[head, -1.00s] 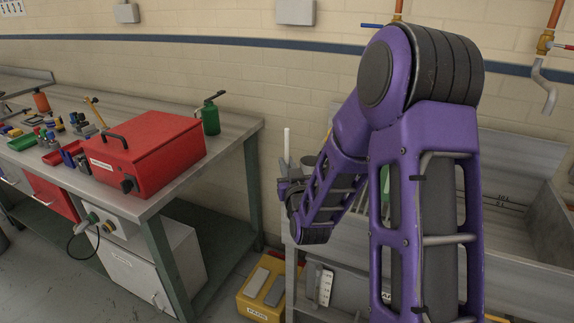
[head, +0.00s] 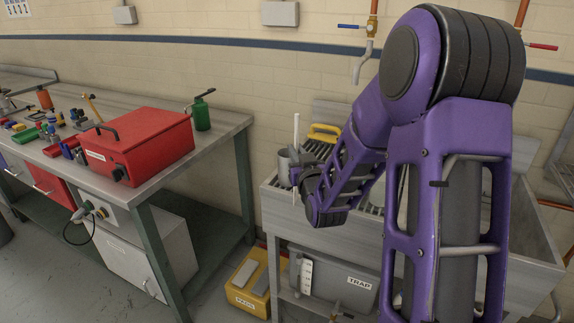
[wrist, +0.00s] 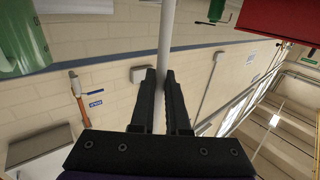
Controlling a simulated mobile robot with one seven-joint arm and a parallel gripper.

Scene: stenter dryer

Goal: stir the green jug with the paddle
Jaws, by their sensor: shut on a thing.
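My gripper (wrist: 163,85) is shut on the white rod of the paddle (wrist: 166,35) in the wrist view. In the head view the paddle (head: 296,130) stands nearly upright at the sink's left end, its lower end not clear. A large green cylinder, apparently the green jug (wrist: 22,38), shows at the upper left of the wrist view, apart from the paddle. In the head view my arm covers most of the sink, and I cannot make out the green jug there.
The steel sink unit (head: 275,210) is under my arm. The left bench holds a red case (head: 150,150) and a green bottle (head: 201,114). A yellow box (head: 250,285) is on the floor.

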